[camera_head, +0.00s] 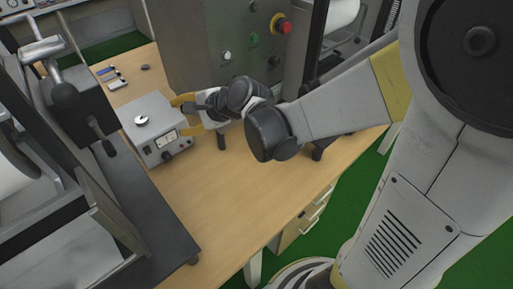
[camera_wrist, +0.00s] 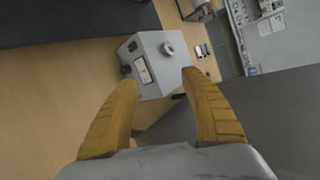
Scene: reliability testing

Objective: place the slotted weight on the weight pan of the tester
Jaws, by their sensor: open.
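A small silver disc with a dark mark, which looks like the slotted weight (camera_head: 141,120), lies on top of a grey instrument box (camera_head: 152,107). In the wrist view the weight (camera_wrist: 168,48) is near the top right edge of the box (camera_wrist: 150,48). My gripper (camera_head: 180,115) is open and empty, its yellow fingers at the right side of the box, apart from the weight. In the wrist view my gripper (camera_wrist: 160,78) has its fingertips spread at the near side of the box. I cannot make out the weight pan of the tester.
A dark machine with a lever (camera_head: 65,95) stands at the left. A grey cabinet with a red stop button (camera_head: 283,25) stands behind my arm. The wooden bench (camera_head: 205,190) is clear in front.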

